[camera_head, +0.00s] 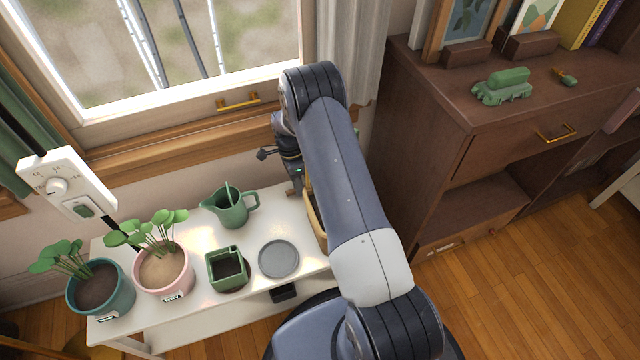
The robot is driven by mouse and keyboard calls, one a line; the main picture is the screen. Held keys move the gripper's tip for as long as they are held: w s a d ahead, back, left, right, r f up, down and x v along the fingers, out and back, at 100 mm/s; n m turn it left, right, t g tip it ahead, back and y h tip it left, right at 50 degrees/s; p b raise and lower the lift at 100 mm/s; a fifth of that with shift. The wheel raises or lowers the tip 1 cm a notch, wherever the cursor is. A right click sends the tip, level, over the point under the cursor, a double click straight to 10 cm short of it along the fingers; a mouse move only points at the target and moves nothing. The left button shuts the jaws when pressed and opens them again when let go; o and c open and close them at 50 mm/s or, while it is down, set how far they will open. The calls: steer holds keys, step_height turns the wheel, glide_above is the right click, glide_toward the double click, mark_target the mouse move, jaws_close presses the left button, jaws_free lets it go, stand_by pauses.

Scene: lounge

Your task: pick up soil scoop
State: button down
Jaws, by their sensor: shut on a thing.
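My gripper (296,186) is over the back right of the white plant table (205,310), beside my arm, which covers much of that area. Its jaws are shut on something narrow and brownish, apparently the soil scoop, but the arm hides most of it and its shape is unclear. A tan object (314,222) shows just below the gripper at the arm's left edge, mostly hidden. I cannot tell whether it touches the held thing.
The table also holds a green watering jug (232,208), a square green pot (227,268), a grey round dish (278,259), a pink potted plant (164,272) and a teal one (100,290). A window sill (180,140) lies behind; a brown cabinet (425,140) stands right.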

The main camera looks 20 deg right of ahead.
steer(key=shift+r, duration=0.1)
step_height(320, 180, up, 10)
steer(key=p, duration=0.2)
stand_by(0.3)
stand_by(0.5)
